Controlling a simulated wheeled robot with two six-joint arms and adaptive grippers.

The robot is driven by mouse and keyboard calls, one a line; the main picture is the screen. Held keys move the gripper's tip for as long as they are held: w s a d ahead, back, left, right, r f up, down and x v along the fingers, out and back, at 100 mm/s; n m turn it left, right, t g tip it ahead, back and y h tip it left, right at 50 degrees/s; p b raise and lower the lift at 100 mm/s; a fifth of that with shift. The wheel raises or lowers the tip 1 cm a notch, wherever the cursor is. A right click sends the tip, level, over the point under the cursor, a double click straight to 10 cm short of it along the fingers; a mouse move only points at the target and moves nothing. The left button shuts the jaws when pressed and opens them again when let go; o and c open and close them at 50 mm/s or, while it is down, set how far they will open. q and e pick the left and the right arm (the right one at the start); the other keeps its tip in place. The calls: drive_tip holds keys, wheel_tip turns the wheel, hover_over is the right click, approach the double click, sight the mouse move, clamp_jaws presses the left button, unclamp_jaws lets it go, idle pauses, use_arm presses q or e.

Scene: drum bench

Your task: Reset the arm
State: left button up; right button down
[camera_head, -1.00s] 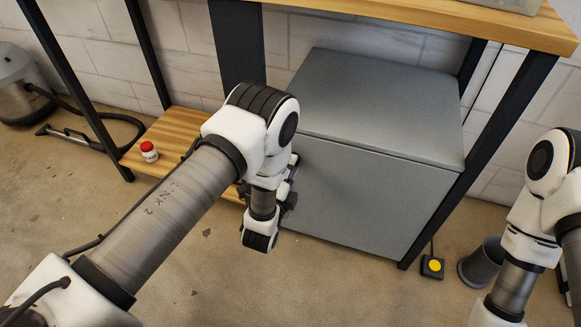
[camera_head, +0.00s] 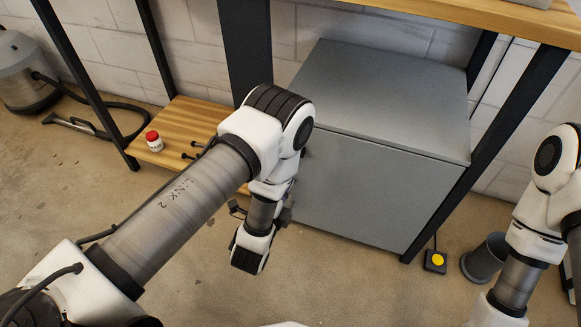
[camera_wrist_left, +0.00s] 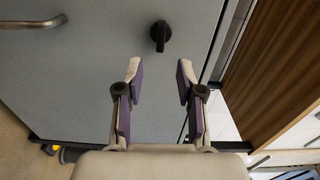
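My left arm reaches in from the left in the head view, its wrist bent downward in front of the grey cabinet (camera_head: 375,185). My left gripper (camera_wrist_left: 160,80) is open and empty in the left wrist view, its purple-padded fingers spread. Its fingers are mostly hidden behind my wrist in the head view. A black knob (camera_wrist_left: 160,36) on the cabinet's grey front lies beyond the fingertips, apart from them. A metal bar handle (camera_wrist_left: 34,22) is at upper left in that view. My right arm stands at the right edge of the head view; its gripper is not clearly visible.
A wooden low shelf (camera_head: 178,128) holds a white jar with a red lid (camera_head: 154,141) and small black pegs (camera_head: 190,156). A yellow-button box (camera_head: 436,262) and grey bin (camera_head: 484,259) stand on the floor at right. A vacuum cleaner (camera_head: 25,75) is at far left.

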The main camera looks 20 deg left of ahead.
use_arm(q)
drive_tip(key=a+n+g+y, duration=0.1)
drive_tip(key=a+n+y, duration=0.1)
drive_tip(key=a, duration=0.3)
drive_tip(key=s+a+f+n+g, duration=0.4)
drive_tip(key=s+f+n+g, duration=0.1)
drive_tip(key=s+f+g, duration=0.15)
drive_tip(key=s+d+f+n+g+h, duration=0.1)
drive_tip(key=s+f+n+g, duration=0.2)
drive_tip(key=s+n+g, duration=0.5)
drive_tip(key=s+f+n+g+h, duration=0.1)
drive_tip(key=s+f+n+g, duration=0.2)
drive_tip(key=s, duration=0.9)
wheel_tip(320, 180, up, 31)
drive_tip(key=p, duration=3.1)
drive_tip(key=shift+s+d+y, duration=0.15)
drive_tip(key=shift+d+y, duration=0.05)
drive_tip(key=shift+y, duration=0.1)
drive_tip(key=shift+t, duration=0.25)
